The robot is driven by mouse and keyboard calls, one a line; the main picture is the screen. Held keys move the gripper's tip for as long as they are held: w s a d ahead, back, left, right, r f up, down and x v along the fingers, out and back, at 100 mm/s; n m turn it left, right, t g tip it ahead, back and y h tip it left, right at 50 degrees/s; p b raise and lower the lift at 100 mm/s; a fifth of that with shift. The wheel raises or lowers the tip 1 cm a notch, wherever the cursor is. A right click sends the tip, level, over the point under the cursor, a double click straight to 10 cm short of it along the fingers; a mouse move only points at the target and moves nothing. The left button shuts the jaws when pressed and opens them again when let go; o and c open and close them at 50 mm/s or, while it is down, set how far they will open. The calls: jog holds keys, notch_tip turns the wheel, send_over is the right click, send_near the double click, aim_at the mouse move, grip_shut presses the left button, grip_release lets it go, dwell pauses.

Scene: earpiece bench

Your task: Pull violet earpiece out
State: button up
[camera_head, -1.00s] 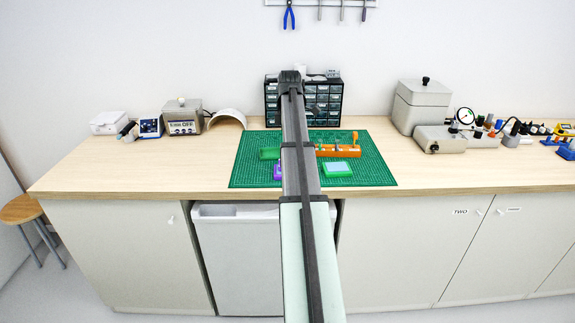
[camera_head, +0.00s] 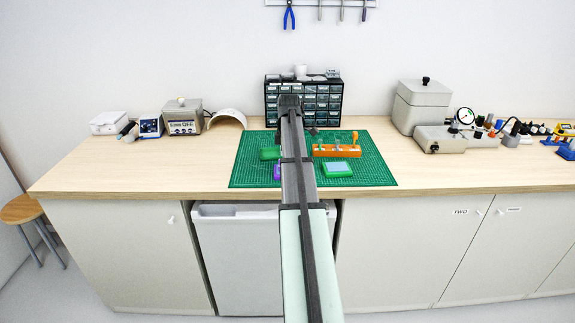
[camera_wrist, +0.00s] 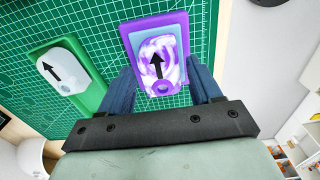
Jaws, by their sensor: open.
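In the wrist view a violet-and-white marbled earpiece (camera_wrist: 155,67) with a black arrow sits on the light blue pad of a violet holder (camera_wrist: 183,24) on the mat. My gripper (camera_wrist: 163,76) is open, with one dark blue finger on each side of the earpiece's near part. I cannot tell whether either finger touches it. In the head view only a sliver of the violet holder (camera_head: 277,172) shows; my arm hides the rest and the gripper.
A green holder with a white arrow-marked piece (camera_wrist: 61,72) lies to the left in the wrist view. A green holder with a grey pad (camera_head: 337,170) and an orange block (camera_head: 337,151) are on the green mat (camera_head: 375,175). A drawer cabinet (camera_head: 327,103) stands behind.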

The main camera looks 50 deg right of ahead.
jog(key=c, duration=1.1)
dwell(0.3)
jog(key=shift+r, duration=1.7)
jog(key=shift+r, duration=2.85)
